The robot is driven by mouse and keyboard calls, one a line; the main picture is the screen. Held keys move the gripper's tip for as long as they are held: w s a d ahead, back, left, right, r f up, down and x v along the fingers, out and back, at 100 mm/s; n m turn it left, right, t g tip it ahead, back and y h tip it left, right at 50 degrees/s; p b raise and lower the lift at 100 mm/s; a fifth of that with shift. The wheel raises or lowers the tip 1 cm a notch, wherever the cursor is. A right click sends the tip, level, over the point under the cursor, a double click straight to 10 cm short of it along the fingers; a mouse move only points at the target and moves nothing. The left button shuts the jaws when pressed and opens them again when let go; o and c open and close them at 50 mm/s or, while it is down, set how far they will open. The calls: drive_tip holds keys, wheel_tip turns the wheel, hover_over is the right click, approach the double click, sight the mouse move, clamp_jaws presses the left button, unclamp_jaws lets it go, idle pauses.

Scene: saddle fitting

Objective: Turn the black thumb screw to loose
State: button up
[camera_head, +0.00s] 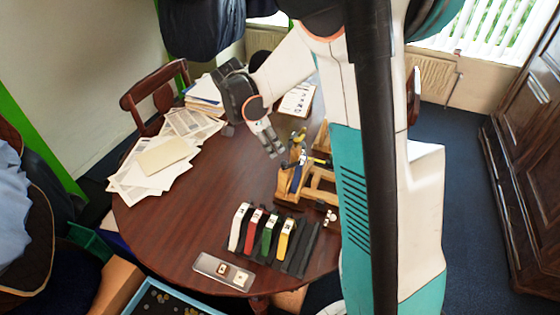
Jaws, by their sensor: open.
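A wooden fixture (318,192) stands on the right part of the round table, partly hidden behind my arm. It carries a blue strip, yellow parts and small dark parts near its top. I cannot tell for sure which dark part is the black thumb screw at this size. My gripper (274,152) is open and empty, with its grey fingers pointing down, just left of the fixture's upper end in the picture. It looks apart from the fixture, but the gap in depth is unclear.
Several coloured straps on a dark rack (268,240) stand in front of the fixture. A small metal tray (206,266) lies near the table's front edge. Papers (172,190) cover the left side. The middle of the round table (190,225) is clear.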

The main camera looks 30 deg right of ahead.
sight(284, 162)
drive_tip(key=b+x, duration=0.2)
drive_tip(key=x, duration=0.7)
drive_tip(key=shift+f, duration=0.15)
clamp_jaws()
